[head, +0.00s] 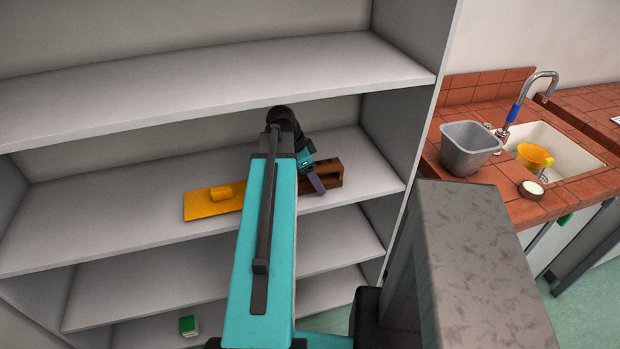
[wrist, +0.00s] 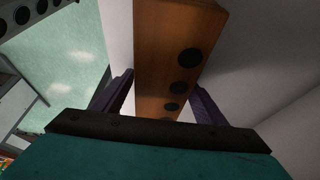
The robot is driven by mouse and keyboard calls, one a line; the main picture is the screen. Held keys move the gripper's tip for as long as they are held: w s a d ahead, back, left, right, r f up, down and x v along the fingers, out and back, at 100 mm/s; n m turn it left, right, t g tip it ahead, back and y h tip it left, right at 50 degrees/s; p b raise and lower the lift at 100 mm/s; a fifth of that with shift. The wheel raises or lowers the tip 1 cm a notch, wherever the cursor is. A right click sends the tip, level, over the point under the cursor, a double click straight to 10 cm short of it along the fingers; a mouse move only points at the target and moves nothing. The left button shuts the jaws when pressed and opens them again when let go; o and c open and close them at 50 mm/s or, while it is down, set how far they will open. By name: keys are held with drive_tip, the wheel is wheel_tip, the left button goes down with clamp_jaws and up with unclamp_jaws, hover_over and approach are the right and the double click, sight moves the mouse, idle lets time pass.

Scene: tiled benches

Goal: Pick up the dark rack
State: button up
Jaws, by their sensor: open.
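The dark rack (head: 334,168) is a brown wooden block with a row of round dark holes. It lies on the middle shelf, to the right of an orange board. My gripper (head: 318,185) is at the rack in the head view, with a purple finger in front of it. In the wrist view the rack (wrist: 178,35) runs between the two dark fingers of my gripper (wrist: 162,84), which are apart, one on each side. I cannot tell whether either finger touches it. My arm hides the rack's left part in the head view.
The flat orange board (head: 205,209) with a small orange block on it lies to the left on the same shelf (head: 100,215). A shelf above (head: 220,75) and the right side panel (head: 400,125) bound the space. A grey bin (head: 470,148) stands on the tiled bench.

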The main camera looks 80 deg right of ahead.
sight(315, 169)
idle(0.4)
drive_tip(key=c, duration=1.3)
drive_tip(key=shift+r, duration=0.15)
drive_tip(key=shift+r+b, duration=0.65)
drive_tip(key=shift+r, duration=0.8)
drive_tip(key=s+a, duration=0.2)
drive_tip(key=s+a+b, duration=0.1)
drive_tip(key=s+a, duration=0.1)
drive_tip(key=s+a+b, duration=0.1)
drive_tip(key=s+a, duration=0.1)
drive_tip(key=shift+s+r, duration=0.2)
drive_tip(key=shift+r, duration=0.2)
drive_tip(key=s+a+r+b, duration=0.1)
drive_tip(key=s+a+b, duration=0.3)
drive_tip(key=b, duration=0.7)
drive_tip(key=shift+s+a, duration=0.3)
drive_tip(key=shift+s, duration=0.45)
